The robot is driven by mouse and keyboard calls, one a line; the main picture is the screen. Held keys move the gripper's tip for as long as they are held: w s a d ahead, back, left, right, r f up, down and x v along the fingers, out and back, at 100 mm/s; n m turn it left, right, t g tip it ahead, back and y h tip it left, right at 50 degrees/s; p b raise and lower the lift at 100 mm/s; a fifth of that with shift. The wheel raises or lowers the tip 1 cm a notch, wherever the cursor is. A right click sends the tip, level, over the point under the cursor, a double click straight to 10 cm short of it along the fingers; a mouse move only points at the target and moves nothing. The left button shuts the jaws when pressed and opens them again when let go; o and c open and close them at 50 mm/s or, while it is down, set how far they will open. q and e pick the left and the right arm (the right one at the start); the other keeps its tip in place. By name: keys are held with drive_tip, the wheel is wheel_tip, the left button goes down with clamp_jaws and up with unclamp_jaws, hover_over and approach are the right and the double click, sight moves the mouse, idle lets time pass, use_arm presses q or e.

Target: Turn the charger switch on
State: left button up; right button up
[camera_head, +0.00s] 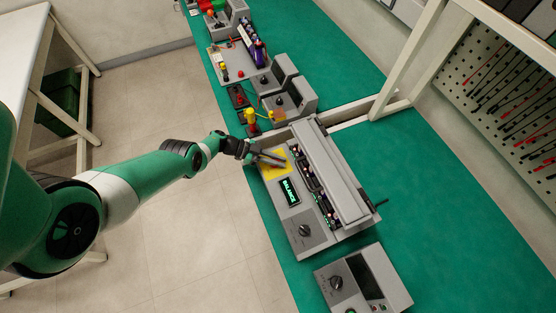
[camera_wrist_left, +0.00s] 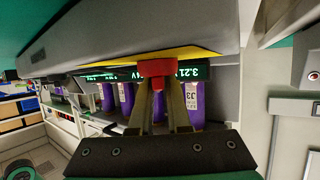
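The grey charger (camera_head: 318,237) lies on the green bench, with a lit screen reading BALANCE (camera_head: 289,192) and a yellow plate (camera_head: 271,165) at its far end. The yellow plate (camera_wrist_left: 198,53) also shows in the left wrist view, with a red switch (camera_wrist_left: 157,67) on it. My left gripper (camera_head: 275,160) is over the yellow plate in the head view and hides the switch there. In the wrist view its two fingertips (camera_wrist_left: 158,86) close in on the narrow part of the red switch and appear to touch it. My right gripper is in neither view.
Purple cells (camera_wrist_left: 194,97) and a green voltage display show behind the fingers. A smaller grey device (camera_head: 362,283) with a knob stands at the near end. Grey fixtures (camera_head: 291,99) stand beyond the charger. The bench right of the charger (camera_head: 440,165) is clear.

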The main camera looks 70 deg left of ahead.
use_arm(q)
drive_tip(key=o, duration=0.4)
drive_tip(key=shift+s+a+r, duration=0.1)
drive_tip(key=shift+s+r, duration=0.05)
drive_tip(key=p+v, duration=0.3)
drive_tip(key=v, duration=0.8)
drive_tip(key=shift+s, duration=0.15)
